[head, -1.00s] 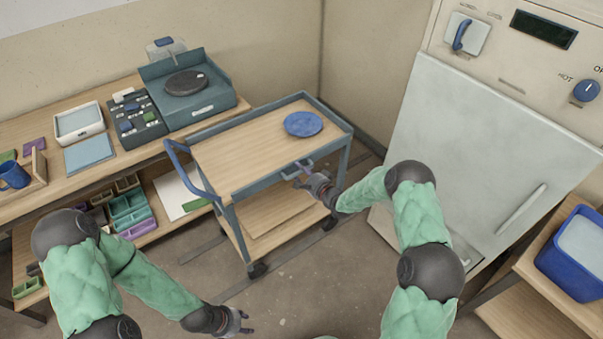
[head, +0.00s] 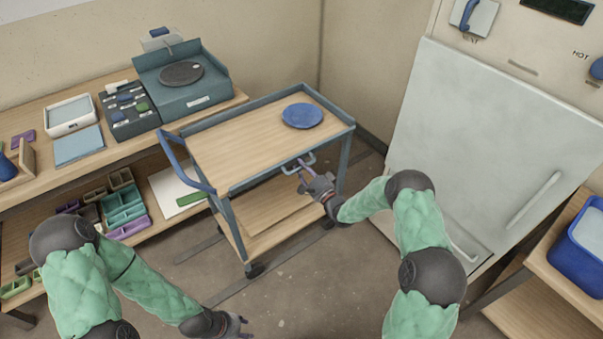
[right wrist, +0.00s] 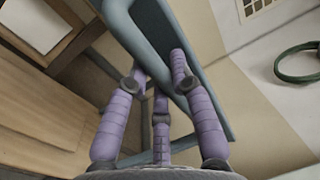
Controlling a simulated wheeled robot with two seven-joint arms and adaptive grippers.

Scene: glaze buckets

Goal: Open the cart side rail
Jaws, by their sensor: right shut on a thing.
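The cart (head: 235,155) has a wooden top and a blue-grey frame. Its near side rail (head: 262,176) runs along the top's edge facing me, and a small blue-grey loop handle (head: 291,170) stands out from it. My right gripper (head: 303,171) is at this handle, shut on it. In the right wrist view, purple fingers (right wrist: 160,100) close around a blue-grey bar (right wrist: 150,45), partly hiding it. The rail still appears to lie along the cart's edge. My left gripper (head: 244,326) is low in front of the cart, empty, with its fingers apart.
A blue plate (head: 302,116) lies on the cart top. A blue push handle (head: 180,160) is at the cart's left end. A workbench (head: 95,160) stands left, a large pale kiln door (head: 495,150) right. Bare floor (head: 290,290) lies before the cart.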

